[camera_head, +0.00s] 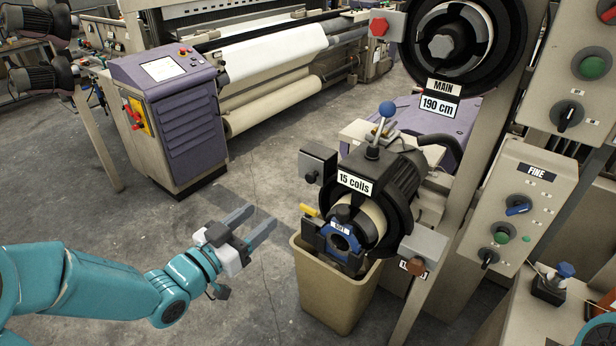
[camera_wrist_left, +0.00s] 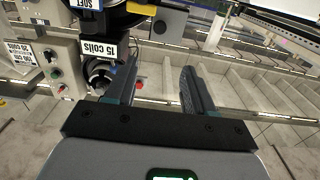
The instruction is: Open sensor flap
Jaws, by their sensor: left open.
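No part is marked as the sensor flap, so I cannot tell for sure which one it is. The weft feeder (camera_head: 388,178) with a "15 coils" label stands right of centre in the head view. A dark bracket with a blue label (camera_head: 340,240) is on its front, and a yellow tab (camera_head: 308,210) sticks out to the left. My left gripper (camera_head: 262,219) is open and empty, left of the feeder and apart from it. In the left wrist view, the open fingers (camera_wrist_left: 158,88) have nothing between them, and the "15 coils" label (camera_wrist_left: 97,49) is at upper left. My right gripper is not in view.
A beige bin (camera_head: 335,300) stands below the feeder. A control box marked "FINE" (camera_head: 515,200) is at right. The floor (camera_head: 255,290) around my gripper is clear.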

